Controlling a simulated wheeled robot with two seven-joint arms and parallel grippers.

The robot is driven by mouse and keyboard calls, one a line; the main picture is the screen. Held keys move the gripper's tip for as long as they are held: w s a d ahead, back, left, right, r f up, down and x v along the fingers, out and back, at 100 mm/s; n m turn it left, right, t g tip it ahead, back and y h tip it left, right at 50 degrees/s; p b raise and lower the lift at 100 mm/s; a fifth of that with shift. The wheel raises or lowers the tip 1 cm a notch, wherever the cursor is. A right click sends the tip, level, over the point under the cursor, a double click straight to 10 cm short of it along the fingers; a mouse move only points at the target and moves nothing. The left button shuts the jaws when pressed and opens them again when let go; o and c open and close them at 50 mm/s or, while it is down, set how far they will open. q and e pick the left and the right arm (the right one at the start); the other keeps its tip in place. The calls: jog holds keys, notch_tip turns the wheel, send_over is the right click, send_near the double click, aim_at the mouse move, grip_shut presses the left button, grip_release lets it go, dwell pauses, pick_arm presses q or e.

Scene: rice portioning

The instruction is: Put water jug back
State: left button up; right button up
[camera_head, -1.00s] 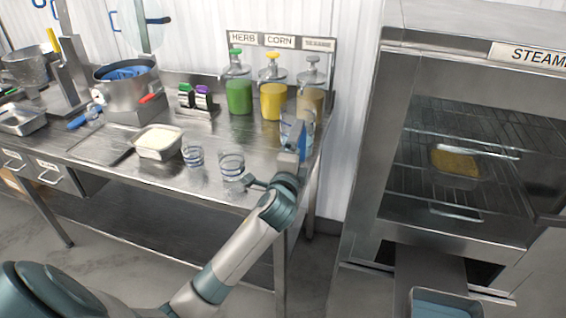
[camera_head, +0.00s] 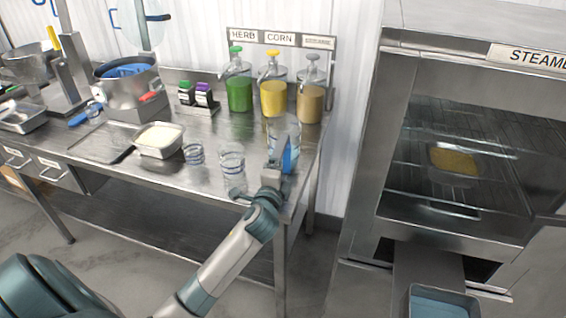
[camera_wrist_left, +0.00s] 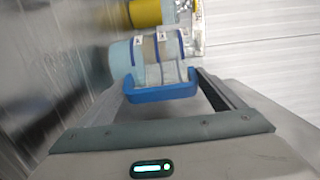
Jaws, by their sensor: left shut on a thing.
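The water jug (camera_head: 287,128) is clear with a blue handle and stands near the right end of the steel table in the head view. It looks roughly upright, and I cannot tell whether its base touches the table. My left gripper (camera_head: 279,163) is shut on the jug's handle from the near side. In the left wrist view the blue handle (camera_wrist_left: 162,94) lies between the fingers, and the jug body (camera_wrist_left: 124,62) is beyond it. My right gripper is not in view.
Herb (camera_head: 238,92), corn (camera_head: 273,97) and tan (camera_head: 310,103) dispensers stand behind the jug. Two clear banded cups (camera_head: 231,163) (camera_head: 194,154) and a white-filled tray (camera_head: 159,141) stand to its left. An open steamer (camera_head: 390,180) is at right, past a gap.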

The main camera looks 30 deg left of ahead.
pick_arm(q)
jog(key=shift+f, duration=0.45)
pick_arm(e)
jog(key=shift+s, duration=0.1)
pick_arm(q)
jog(key=shift+f, duration=0.15)
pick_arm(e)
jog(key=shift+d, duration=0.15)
pick_arm(q)
jog(key=o, duration=1.8)
jog(key=shift+f, duration=0.1)
jog(key=shift+o, duration=0.5)
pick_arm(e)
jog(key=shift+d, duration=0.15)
pick_arm(q)
jog(key=shift+s+d, duration=0.1)
